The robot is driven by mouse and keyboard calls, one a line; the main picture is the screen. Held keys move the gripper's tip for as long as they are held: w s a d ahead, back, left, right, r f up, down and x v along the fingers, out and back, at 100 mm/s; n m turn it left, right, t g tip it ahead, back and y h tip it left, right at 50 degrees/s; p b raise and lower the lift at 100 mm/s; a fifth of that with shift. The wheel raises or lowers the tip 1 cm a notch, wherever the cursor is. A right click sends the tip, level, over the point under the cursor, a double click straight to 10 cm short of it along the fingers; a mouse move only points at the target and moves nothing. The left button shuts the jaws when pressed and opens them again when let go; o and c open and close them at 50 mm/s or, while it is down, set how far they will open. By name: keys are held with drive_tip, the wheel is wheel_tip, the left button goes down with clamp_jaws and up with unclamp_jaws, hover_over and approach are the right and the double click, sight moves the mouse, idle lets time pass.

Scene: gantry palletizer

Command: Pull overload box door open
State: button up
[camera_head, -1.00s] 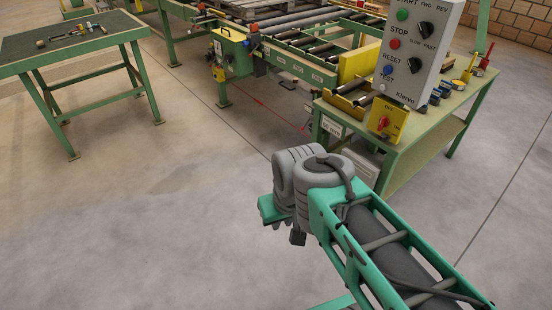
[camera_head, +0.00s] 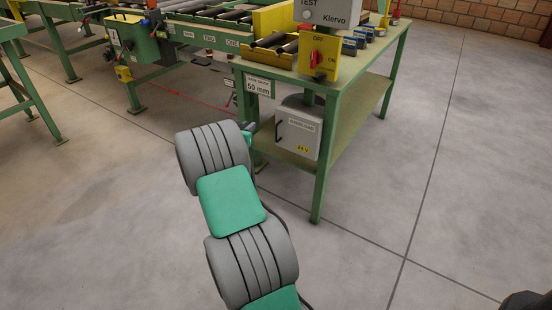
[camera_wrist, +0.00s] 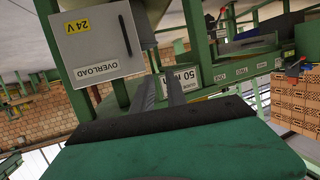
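The overload box (camera_head: 298,135) is a light grey cabinet with a yellow 24 V label on the lower shelf of the green bench. Its door looks closed, with a dark handle (camera_head: 279,131) near the left edge. In the wrist view, which is upside down, the overload box (camera_wrist: 92,44) is at the upper left and its handle (camera_wrist: 125,36) is near the door's right edge. My gripper (camera_wrist: 159,82) is open and empty, its two dark fingers apart and pointing past the box's handle side, not touching the handle. In the head view my arm mostly hides it.
The green bench (camera_head: 345,90) has legs in front of and beside the box. A red-knobbed yellow switch box (camera_head: 318,58) is on its upper edge. The roller conveyor (camera_head: 200,37) stands behind left. The floor right of the bench is clear.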

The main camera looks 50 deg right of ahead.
sight(277, 140)
drive_tip(key=s+d+f+m+h+b, duration=0.1)
drive_tip(key=s+d+f+h+b, duration=0.25)
drive_tip(key=d+f, duration=0.55)
drive_tip(key=x, duration=0.2)
drive_tip(key=b+x, duration=0.1)
drive_tip(key=x, duration=0.1)
drive_tip(key=f+b+x, duration=0.1)
drive_tip(key=x, duration=0.1)
drive_tip(key=shift+w+d+f, duration=0.1)
drive_tip(key=shift+w+d, duration=0.2)
drive_tip(key=shift+d, duration=0.05)
drive_tip(key=shift+c, duration=0.5)
clamp_jaws()
